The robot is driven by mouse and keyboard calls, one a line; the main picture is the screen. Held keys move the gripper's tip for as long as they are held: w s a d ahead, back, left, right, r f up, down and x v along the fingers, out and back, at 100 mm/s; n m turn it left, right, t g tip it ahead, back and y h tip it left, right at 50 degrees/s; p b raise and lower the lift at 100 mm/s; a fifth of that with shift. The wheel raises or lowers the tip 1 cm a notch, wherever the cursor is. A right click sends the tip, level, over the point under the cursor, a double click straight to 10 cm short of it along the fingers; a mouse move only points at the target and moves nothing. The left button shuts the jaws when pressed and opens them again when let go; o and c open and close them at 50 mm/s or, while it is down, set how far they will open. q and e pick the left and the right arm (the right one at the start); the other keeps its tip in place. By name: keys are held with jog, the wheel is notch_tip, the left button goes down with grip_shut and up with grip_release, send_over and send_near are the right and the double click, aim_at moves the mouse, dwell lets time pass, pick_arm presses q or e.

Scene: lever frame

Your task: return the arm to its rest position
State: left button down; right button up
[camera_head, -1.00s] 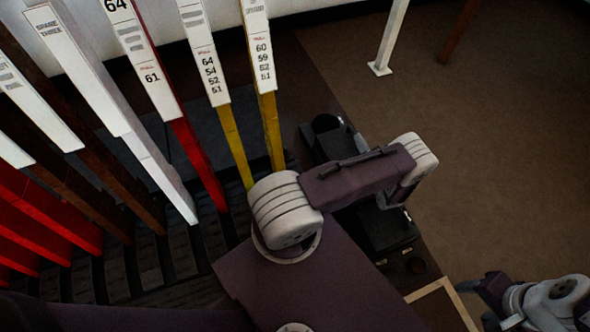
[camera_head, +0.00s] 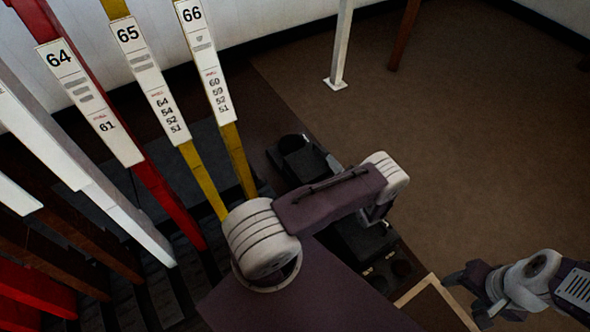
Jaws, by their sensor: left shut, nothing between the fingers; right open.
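The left arm is mine, with a white ribbed joint and a dark purple link reaching right across the middle of the view. My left gripper (camera_head: 374,214) is partly hidden below the far joint of that arm. It is shut with nothing in it, over the dark equipment. My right gripper (camera_head: 464,298) is at the lower right, over the brown floor beside the wooden edge. Its dark fingers are apart and empty. Neither gripper is seen touching a lever.
A red lever labelled 64 (camera_head: 168,203) and yellow levers labelled 65 (camera_head: 203,182) and 66 (camera_head: 238,160) stand left of my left arm. White, brown and red levers are further left. A white post (camera_head: 341,45) stands at the back. The brown floor (camera_head: 460,150) is clear.

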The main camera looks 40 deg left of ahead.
pick_arm(q)
jog(key=v, duration=0.1)
jog(key=p+v, duration=0.1)
jog(key=v, duration=0.1)
jog(key=p+v, duration=0.1)
jog(key=v, duration=0.1)
jog(key=shift+s+r, duration=0.15)
jog(key=shift+r, duration=0.25)
jog(key=shift+s+d, duration=0.25)
jog(key=shift+d, duration=0.15)
pick_arm(e)
notch_tip(320, 180, up, 3)
